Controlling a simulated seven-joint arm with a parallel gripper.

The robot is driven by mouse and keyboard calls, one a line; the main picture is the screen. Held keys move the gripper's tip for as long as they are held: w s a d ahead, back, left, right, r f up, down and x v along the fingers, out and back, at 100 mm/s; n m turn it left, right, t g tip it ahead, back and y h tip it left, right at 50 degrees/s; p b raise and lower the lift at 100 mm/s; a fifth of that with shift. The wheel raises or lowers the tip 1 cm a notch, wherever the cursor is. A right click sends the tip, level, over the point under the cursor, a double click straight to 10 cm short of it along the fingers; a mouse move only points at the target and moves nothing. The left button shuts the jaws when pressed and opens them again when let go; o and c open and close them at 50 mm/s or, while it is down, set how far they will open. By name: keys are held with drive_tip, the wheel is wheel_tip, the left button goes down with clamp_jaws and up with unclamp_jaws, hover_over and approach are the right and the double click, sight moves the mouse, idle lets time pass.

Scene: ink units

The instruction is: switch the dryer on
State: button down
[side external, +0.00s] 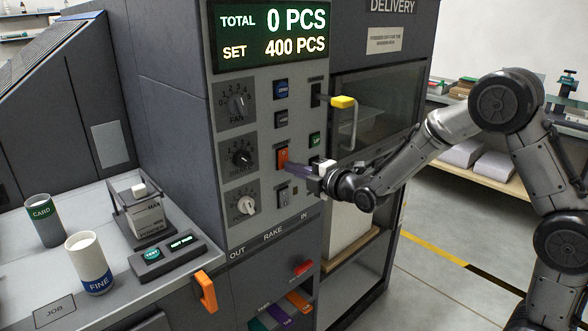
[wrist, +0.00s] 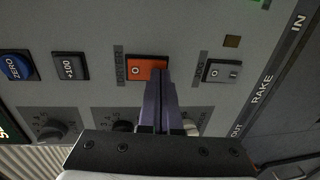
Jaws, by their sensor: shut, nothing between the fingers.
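The dryer switch is an orange rocker (side external: 282,156) on the grey control panel, labelled DRYER in the wrist view. There the orange rocker (wrist: 142,65) shows an "O" mark at its left end. My gripper (side external: 291,169) is shut and empty, pointing at the panel by the rocker's lower end. In the wrist view, the purplish fingers of my gripper (wrist: 161,76) lie together over the rocker's right end and hide part of it. I cannot tell whether they touch it or whether the rocker is tipped.
A grey JOG switch (wrist: 221,71) sits beside the orange rocker. Blue ZERO (wrist: 16,67) and dark +100 (wrist: 70,66) buttons are on its other side. Dial knobs (side external: 241,157) line the panel's left. A yellow-topped handle (side external: 344,103) sticks out above my gripper.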

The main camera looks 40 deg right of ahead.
idle(0.3)
drive_tip(key=shift+w+f, duration=0.1)
drive_tip(key=shift+w, duration=0.15)
drive_tip(key=s+f, duration=0.1)
drive_tip(key=s, duration=1.3)
drive_tip(key=shift+f, duration=0.35)
